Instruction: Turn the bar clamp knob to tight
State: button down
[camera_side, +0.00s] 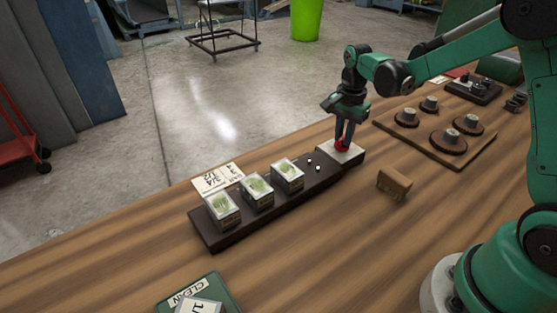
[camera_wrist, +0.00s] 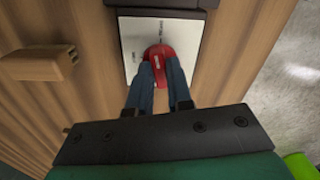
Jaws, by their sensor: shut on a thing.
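The red knob (camera_wrist: 157,54) sits on a pale plate (camera_wrist: 131,37) with small print that I cannot read. It also shows in the side view (camera_side: 341,147), at the right end of the dark bar (camera_side: 308,197). My gripper (camera_side: 343,138) points down over the plate, and its two fingers are closed on the red knob. In the wrist view my gripper (camera_wrist: 160,80) has one finger on each side of the knob's raised grip. The fingers hide part of the knob, and I cannot tell which setting it points to.
Several turf samples (camera_side: 257,191) in small boxes stand on the dark bar. A small wooden block (camera_side: 394,184) lies right of the plate. A board with round brown pieces (camera_side: 448,140) is at the back right. The front middle of the table is clear.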

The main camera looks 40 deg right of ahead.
aim_at(343, 137)
jog(key=shift+m, duration=1.2)
jog(key=shift+d, duration=0.1)
jog(key=c, duration=0.8)
grip_release()
jog(key=shift+r, duration=0.1)
jog(key=shift+r, duration=2.75)
